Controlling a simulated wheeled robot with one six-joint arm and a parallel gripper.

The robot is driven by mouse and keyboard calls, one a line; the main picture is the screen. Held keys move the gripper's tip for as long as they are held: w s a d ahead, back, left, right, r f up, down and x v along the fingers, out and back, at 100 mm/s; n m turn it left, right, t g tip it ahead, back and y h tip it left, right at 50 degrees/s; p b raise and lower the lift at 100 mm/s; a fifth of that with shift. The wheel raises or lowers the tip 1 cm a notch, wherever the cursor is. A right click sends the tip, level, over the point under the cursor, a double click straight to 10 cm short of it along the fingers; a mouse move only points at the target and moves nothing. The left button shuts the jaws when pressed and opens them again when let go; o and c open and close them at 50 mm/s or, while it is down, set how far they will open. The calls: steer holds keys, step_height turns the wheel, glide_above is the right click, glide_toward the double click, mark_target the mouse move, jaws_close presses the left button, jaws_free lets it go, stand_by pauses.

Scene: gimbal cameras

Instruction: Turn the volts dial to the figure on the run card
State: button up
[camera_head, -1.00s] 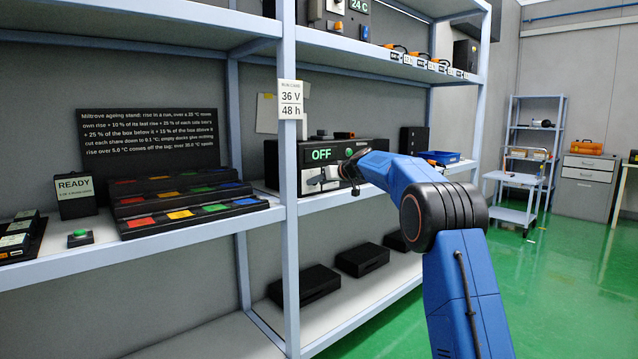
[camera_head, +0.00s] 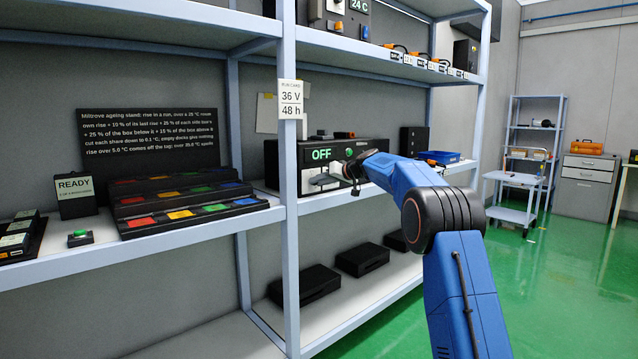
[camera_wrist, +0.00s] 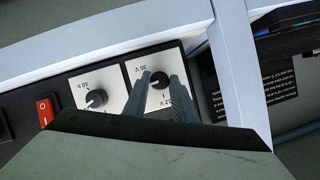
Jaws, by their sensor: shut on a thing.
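The run card (camera_head: 291,98) hangs on the shelf's front post and reads 36 V and 48 h. In the wrist view, seen upside down, the black volts dial (camera_wrist: 158,79) sits on a white plate (camera_wrist: 133,68) marked 36 V on one side and 12 V on the other. My gripper (camera_wrist: 161,86) has its two grey fingers on either side of this dial and is shut on it. I cannot clearly read where the dial's pointer stands. In the head view my gripper (camera_head: 346,181) is at the front of the black box (camera_head: 375,152), with the dial hidden.
A second dial (camera_wrist: 97,99) by a 48 h mark and a red switch (camera_wrist: 46,112) are beside the volts dial. The box's display (camera_head: 322,154) reads OFF. The shelf post (camera_head: 290,220) stands close to my gripper. A READY sign (camera_head: 75,190) is at left.

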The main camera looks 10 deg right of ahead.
steer(key=m+y, duration=0.1)
steer(key=m, duration=0.1)
steer(key=m+y, duration=0.2)
steer(key=m, duration=0.1)
steer(key=m+y, duration=0.1)
steer(key=m, duration=0.1)
steer(key=shift+w+d+f+m+y, duration=0.15)
steer(key=shift+d+f+m+y, duration=0.15)
steer(key=shift+m, duration=0.1)
stand_by(0.6)
steer(key=o, duration=1)
steer(key=shift+o, duration=0.2)
steer(key=v, duration=1.7)
steer(key=shift+d+r, duration=0.2)
steer(key=shift+d, duration=0.1)
